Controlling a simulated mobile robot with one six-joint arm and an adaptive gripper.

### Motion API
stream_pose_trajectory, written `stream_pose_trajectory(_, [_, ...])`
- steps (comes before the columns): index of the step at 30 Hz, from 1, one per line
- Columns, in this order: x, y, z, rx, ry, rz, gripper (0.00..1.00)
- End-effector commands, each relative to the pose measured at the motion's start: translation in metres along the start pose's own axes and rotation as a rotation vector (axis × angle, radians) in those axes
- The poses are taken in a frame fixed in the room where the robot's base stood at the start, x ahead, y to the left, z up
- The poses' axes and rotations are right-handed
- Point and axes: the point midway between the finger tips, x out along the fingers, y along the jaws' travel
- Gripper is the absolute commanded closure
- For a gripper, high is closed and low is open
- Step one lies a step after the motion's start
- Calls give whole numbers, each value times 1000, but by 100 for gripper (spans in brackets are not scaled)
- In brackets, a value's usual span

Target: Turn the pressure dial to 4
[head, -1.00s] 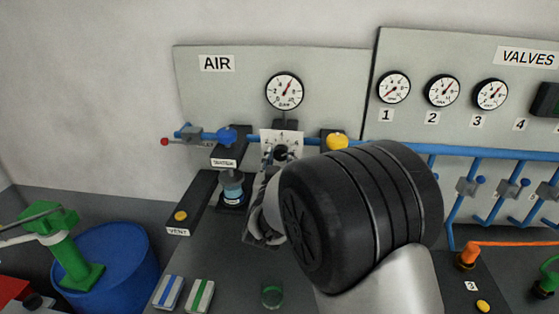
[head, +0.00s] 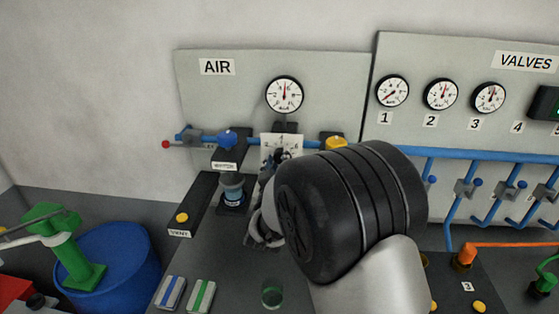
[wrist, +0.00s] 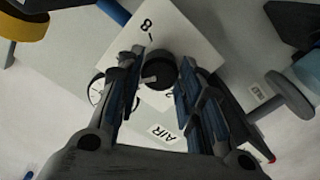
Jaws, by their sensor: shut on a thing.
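The pressure dial is a dark round knob (wrist: 158,68) on a white numbered plate (head: 268,146), below the AIR gauge (head: 284,94). In the wrist view the plate (wrist: 190,38) shows an 8 near the top; other marks are partly covered. My gripper (wrist: 158,76) is shut on the knob, one finger on each side. In the head view my gripper (head: 274,170) reaches the plate from below, and my wrist hides most of it and the knob. The AIR gauge needle points almost straight up.
A VENT box (head: 193,205) stands left of my gripper. The VALVES panel (head: 450,60) is at the right.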

Motion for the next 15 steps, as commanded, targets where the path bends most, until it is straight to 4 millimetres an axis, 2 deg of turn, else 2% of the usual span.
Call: stream_pose_trajectory(15, [0,2,-2,-430,1,2,90])
